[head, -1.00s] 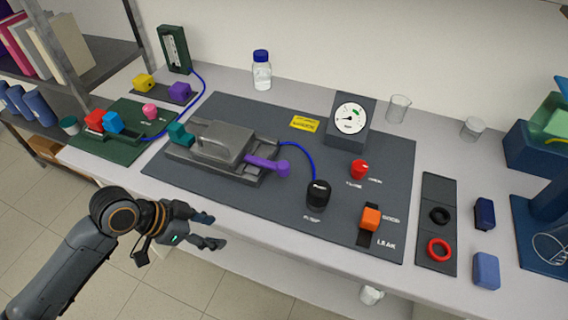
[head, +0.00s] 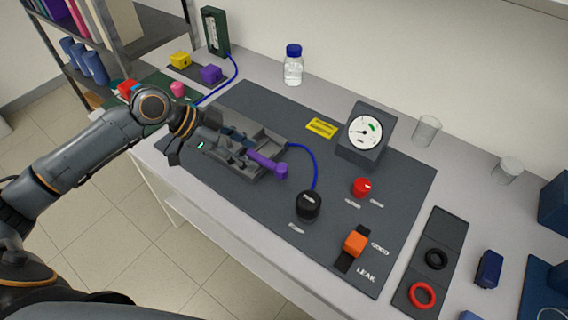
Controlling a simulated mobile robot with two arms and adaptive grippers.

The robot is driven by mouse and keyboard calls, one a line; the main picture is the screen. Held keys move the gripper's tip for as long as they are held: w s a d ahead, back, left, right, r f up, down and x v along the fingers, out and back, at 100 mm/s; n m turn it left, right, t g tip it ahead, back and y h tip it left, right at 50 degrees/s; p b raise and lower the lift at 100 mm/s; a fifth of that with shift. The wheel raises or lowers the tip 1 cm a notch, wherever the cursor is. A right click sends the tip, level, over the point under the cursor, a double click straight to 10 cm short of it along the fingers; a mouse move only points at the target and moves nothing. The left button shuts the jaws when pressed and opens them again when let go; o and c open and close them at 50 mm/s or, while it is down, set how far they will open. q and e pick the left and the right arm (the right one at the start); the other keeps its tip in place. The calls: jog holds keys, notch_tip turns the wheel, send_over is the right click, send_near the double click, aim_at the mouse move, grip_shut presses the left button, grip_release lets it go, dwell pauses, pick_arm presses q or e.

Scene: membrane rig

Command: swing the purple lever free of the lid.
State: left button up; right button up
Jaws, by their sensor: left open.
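The purple lever (head: 267,165) lies on the right front part of the grey membrane cell (head: 272,143), its round knob end pointing right. My left gripper (head: 240,152) is open over the cell, with its fingers close to the inner end of the lever. I cannot tell whether they touch it. The gripper and wrist hide most of the lid and the cell's left side, so how the lever meets the lid is not clear. My right gripper is not in view.
A blue tube (head: 316,165) runs from the cell to the black pump knob (head: 308,206). A gauge (head: 364,132), a red knob (head: 361,187) and an orange switch (head: 355,242) stand to the right. The dark panel (head: 240,205) in front of the cell is bare.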

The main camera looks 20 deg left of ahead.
aim_at(279, 166)
pick_arm(q)
jog(key=p+x, duration=0.1)
jog(key=x, duration=0.4)
jog(key=p+x, duration=0.1)
jog(key=x, duration=0.4)
jog(key=shift+w+d+r, duration=0.1)
jog(key=shift+d+r, duration=0.1)
jog(key=shift+d, duration=0.05)
jog(key=shift+d+f, duration=0.1)
jog(key=shift+f, duration=0.15)
jog(key=shift+w+d+f, duration=0.15)
jog(key=shift+f, duration=0.05)
jog(key=c, duration=1)
grip_shut()
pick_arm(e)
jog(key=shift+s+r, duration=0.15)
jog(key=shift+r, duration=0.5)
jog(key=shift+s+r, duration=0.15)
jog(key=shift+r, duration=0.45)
